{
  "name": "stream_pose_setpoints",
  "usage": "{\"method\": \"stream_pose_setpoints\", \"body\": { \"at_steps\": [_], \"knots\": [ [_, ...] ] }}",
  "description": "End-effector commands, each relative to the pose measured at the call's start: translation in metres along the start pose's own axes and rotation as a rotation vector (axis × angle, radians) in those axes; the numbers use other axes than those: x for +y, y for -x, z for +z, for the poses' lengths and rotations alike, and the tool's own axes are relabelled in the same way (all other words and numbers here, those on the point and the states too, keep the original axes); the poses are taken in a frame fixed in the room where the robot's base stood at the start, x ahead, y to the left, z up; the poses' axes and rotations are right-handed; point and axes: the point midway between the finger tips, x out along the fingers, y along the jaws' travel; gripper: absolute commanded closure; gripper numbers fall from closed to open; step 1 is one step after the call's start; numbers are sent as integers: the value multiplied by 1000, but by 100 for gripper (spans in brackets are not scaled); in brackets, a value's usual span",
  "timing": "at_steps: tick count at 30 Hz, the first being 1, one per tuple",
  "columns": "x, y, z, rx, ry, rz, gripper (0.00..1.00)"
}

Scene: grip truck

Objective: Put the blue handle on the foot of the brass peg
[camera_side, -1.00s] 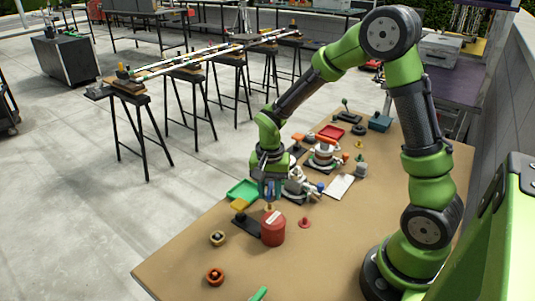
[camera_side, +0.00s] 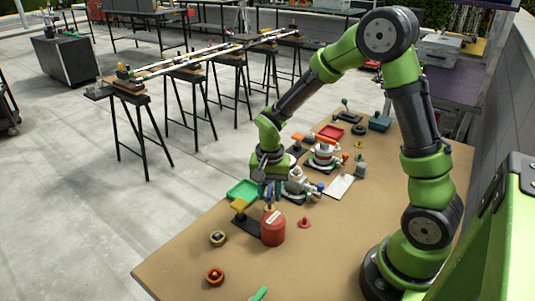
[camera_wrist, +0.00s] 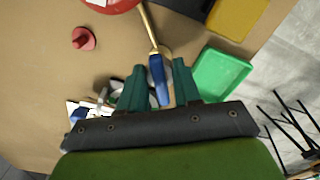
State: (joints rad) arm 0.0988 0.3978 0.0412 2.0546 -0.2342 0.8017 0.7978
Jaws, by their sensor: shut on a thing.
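My gripper (camera_wrist: 158,66) has its two teal fingers on either side of the blue handle (camera_wrist: 157,80) and is shut on it. The brass peg (camera_wrist: 147,27) is a thin golden rod that runs from the handle's far end toward the top edge of the wrist view. The rod and handle meet in line in the picture, but I cannot tell whether they are joined. In the side view my gripper (camera_side: 270,193) points down just above the red can (camera_side: 273,229), with a small brass bit showing below it. The fingers hide most of the handle there.
A small red knob (camera_side: 304,223) is to the right. Valve-like assemblies (camera_side: 298,184) stand close behind. The front right of the table is clear.

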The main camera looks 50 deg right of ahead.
Motion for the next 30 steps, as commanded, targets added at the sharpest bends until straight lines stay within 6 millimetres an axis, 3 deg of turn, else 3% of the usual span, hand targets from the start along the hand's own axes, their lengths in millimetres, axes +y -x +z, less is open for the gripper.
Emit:
{"method": "stream_pose_setpoints", "body": {
  "at_steps": [30],
  "knots": [
    [0,-12,1,0,2,0,100]
  ]
}}
